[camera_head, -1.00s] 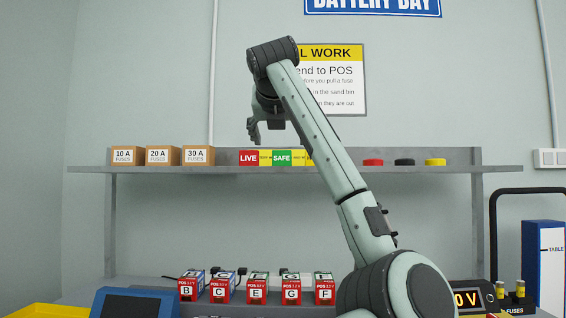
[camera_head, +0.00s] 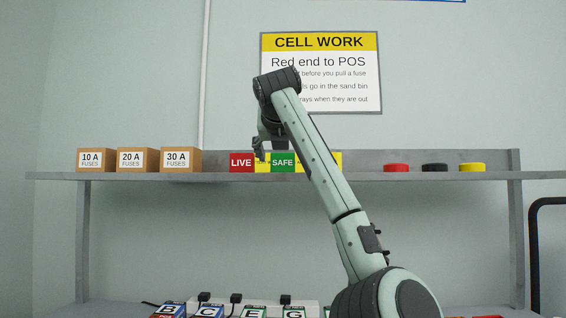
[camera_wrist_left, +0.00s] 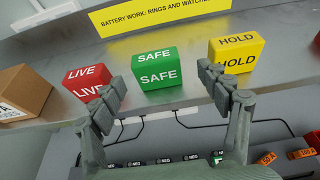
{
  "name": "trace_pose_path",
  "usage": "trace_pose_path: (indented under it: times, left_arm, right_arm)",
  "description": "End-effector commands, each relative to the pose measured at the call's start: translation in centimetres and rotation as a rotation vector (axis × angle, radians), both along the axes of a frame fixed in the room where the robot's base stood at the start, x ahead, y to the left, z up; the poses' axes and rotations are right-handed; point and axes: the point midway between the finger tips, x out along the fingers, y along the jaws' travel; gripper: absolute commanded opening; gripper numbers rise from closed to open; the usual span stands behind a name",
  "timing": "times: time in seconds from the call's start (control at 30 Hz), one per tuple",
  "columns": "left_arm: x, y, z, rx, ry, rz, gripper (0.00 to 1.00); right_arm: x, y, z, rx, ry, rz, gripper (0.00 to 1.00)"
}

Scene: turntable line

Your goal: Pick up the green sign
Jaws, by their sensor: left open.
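No contact with the green sign shows. My right gripper is not in view.
The shelf (camera_head: 350,177) also holds several brown fuse boxes (camera_head: 136,160) at left and red, black and yellow discs (camera_head: 434,168) at right. A yellow strip (camera_wrist_left: 165,18) runs behind the signs. Lettered blocks (camera_head: 254,311) stand below. The shelf is clear between boxes and red sign.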

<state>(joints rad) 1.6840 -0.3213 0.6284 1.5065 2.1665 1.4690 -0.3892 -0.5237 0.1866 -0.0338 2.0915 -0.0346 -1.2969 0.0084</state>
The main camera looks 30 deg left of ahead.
Motion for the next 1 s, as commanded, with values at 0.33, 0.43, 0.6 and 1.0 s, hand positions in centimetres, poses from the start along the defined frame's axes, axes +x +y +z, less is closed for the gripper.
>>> trace_pose_path:
  times: [0.33, 0.43, 0.6, 1.0]
  left_arm:
    - [3.2, 2.4, -1.3, 0.000, 0.001, 0.001, 0.76]
    - [3.3, 2.5, -1.4, -0.001, 0.000, 0.001, 0.76]
    - [3.3, 2.5, -1.4, -0.001, 0.000, 0.001, 0.71]
    - [3.3, 2.4, -1.4, -0.001, 0.000, 0.001, 0.22]
  right_arm:
    - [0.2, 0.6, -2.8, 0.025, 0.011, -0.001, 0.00]
    - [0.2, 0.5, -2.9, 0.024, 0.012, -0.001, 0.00]
    - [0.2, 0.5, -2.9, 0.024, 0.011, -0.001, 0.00]
    - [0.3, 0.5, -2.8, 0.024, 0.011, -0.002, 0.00]
